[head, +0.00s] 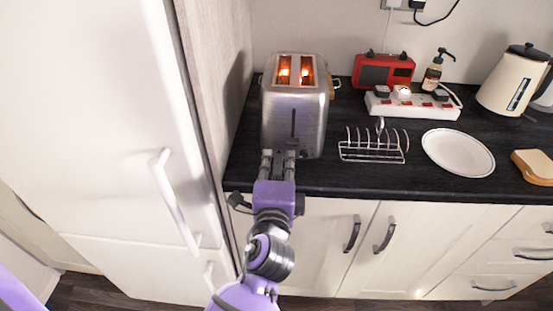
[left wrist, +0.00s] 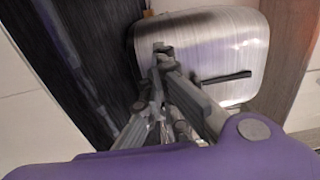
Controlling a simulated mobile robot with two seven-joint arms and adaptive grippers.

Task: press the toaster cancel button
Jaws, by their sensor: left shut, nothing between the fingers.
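A brushed-metal toaster (head: 292,108) stands at the left end of the black counter, its two slots glowing orange. A dark vertical lever slot runs down its front. My left gripper (head: 279,155) is shut and empty, at the lower front of the toaster. In the left wrist view the toaster (left wrist: 225,50) fills the upper right, with its dark slot to the right of my fingers. The shut fingertips (left wrist: 162,50) overlap the toaster's front; I cannot tell whether they touch it. No cancel button can be made out; the gripper may hide it. My right gripper is not in view.
A wire toast rack (head: 374,145) stands right of the toaster, with a white plate (head: 458,152) and bread (head: 534,166) further right. A red radio (head: 383,70), power strip (head: 412,104), soap bottle (head: 433,76) and cream kettle (head: 514,82) stand behind. A tall white fridge (head: 100,120) is at the left.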

